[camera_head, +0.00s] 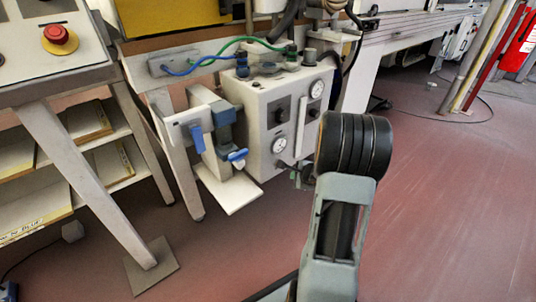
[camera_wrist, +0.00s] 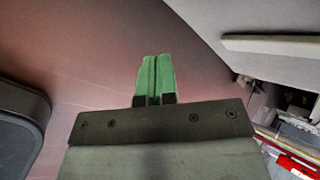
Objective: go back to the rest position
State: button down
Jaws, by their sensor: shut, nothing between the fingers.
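My gripper (camera_wrist: 155,82) shows in the wrist view as two green fingers pressed together, with nothing between them. It points out over the reddish floor (camera_wrist: 85,65). In the head view my arm rises from the bottom, right of the middle, and its black round joint stands in front of the machine. The gripper itself does not show in the head view.
A light grey control box (camera_head: 275,115) with gauges and blue and green hoses stands left of my arm. A panel with a red emergency button (camera_head: 60,39) and shelves (camera_head: 28,205) are at the left. The floor (camera_head: 460,200) at the right is clear.

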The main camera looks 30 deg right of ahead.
jog(key=s+a+r+n+g+y+p, duration=0.1)
jog(key=a+r+n+p, duration=0.4)
jog(key=r, duration=0.4)
jog(key=a+r+n+y+p, duration=0.2)
jog(key=a+r+n+p, duration=0.1)
jog(key=a+r+p, duration=0.55)
jog(key=s+a+r+n+g+y+p, duration=0.1)
jog(key=a+r+n+p, duration=0.35)
jog(key=r, duration=0.65)
jog(key=s+a+r+n+g+h+p, duration=0.1)
jog(key=s+a+r+n+h+p, duration=0.1)
jog(key=s+r+n+p, duration=0.4)
jog(key=s+a+r+n+g+h+p, duration=0.1)
jog(key=s+a+r+n+p, duration=0.3)
jog(key=r+p, duration=1)
jog(key=s+r+n+g, duration=0.1)
jog(key=s+r, duration=0.2)
jog(key=r, duration=0.1)
jog(key=shift+s+r+n+h+p, duration=0.3)
jog(key=shift+s+n+h, duration=0.05)
jog(key=shift+s+h, duration=0.05)
